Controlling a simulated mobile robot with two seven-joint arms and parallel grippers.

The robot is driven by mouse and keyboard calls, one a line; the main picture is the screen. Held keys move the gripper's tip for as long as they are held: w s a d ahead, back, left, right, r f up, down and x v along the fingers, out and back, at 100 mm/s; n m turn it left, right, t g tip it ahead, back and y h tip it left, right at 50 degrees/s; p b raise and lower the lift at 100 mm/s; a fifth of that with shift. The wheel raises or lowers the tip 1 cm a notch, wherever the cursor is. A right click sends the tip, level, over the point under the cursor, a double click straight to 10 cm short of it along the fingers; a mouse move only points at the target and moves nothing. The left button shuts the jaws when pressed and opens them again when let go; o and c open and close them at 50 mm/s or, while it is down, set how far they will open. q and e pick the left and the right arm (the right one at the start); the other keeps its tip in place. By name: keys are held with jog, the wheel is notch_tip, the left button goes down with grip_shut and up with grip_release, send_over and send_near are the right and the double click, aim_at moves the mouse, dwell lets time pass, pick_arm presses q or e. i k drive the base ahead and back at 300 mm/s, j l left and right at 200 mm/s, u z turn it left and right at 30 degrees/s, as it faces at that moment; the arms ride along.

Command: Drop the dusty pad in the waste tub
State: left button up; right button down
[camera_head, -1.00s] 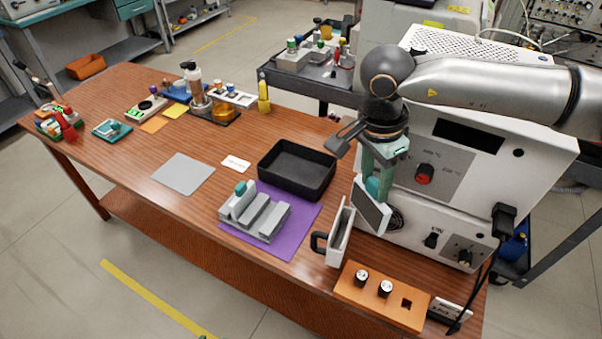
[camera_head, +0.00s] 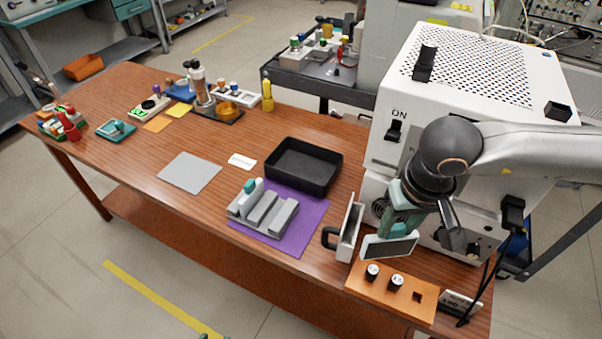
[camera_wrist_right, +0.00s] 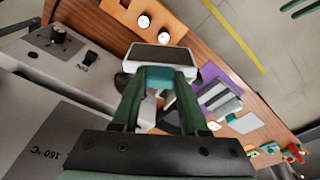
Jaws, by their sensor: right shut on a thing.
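My right gripper (camera_head: 402,222) has green fingers, shut on the teal grip of a pad with a dark grey face and pale rim (camera_head: 389,247). The pad hangs above the edge of an orange block, right of a white slotted holder. In the right wrist view the pad (camera_wrist_right: 160,57) sits between the fingertips (camera_wrist_right: 159,84), dark face showing. I cannot make out dust on it. A black open tub (camera_head: 303,168), probably the waste tub, stands empty on the table, left of and farther back than the gripper. My left gripper does not show clearly.
A grey slotted rack (camera_head: 262,210) with a teal-gripped piece stands on a purple mat (camera_head: 308,228). The white holder (camera_head: 350,230) with a black handle stands between tub and pad. The orange block (camera_head: 385,293) carries two round knobs. A white oven-like machine (camera_head: 400,85) rises behind.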

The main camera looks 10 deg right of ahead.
aim_at(304, 172)
jog(key=j+z, duration=0.2)
jog(key=j, duration=0.6)
jog(key=i+j+z, duration=0.1)
jog(key=j, duration=0.3)
jog(key=i+j+z, duration=0.1)
jog(key=j, duration=0.25)
jog(key=i+j+z, duration=0.1)
jog(key=j, duration=0.25)
jog(key=i+j+z, duration=0.1)
jog(key=i+j, duration=0.25)
jog(key=i, duration=0.4)
